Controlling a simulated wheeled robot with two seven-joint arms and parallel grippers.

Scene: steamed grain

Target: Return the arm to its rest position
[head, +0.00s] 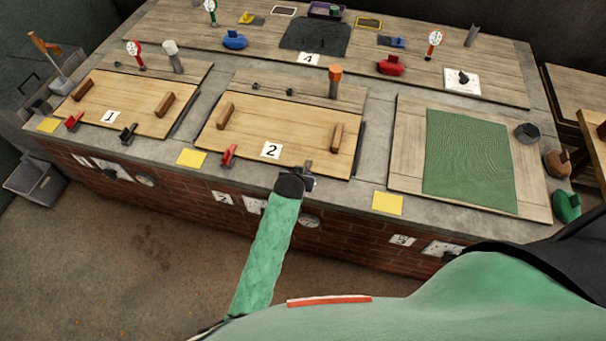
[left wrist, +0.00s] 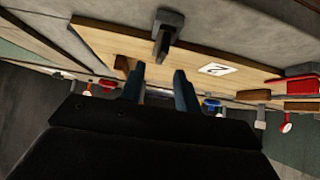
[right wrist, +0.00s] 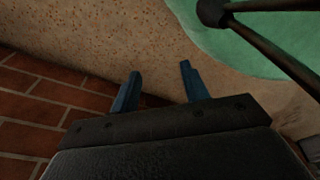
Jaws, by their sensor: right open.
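My left gripper (head: 300,179) is at the front edge of the counter, close to the dark handle (head: 308,167) on the front right of board 2 (head: 290,128). The left wrist view shows its two fingers (left wrist: 160,88) apart with nothing visibly gripped. The dark handle (left wrist: 164,38) shows just past the fingertips; I cannot tell whether they touch it. My right gripper (right wrist: 162,88) is open and empty in the right wrist view, above the floor beside the brick wall (right wrist: 40,105). It is not visible in the head view.
The stone counter (head: 375,150) holds board 1 (head: 140,95), board 2 and a green cloth (head: 465,160). Red handles (head: 228,156) and yellow cards (head: 388,203) line its front. Gauges and coloured items stand behind. Open floor (head: 120,240) lies in front.

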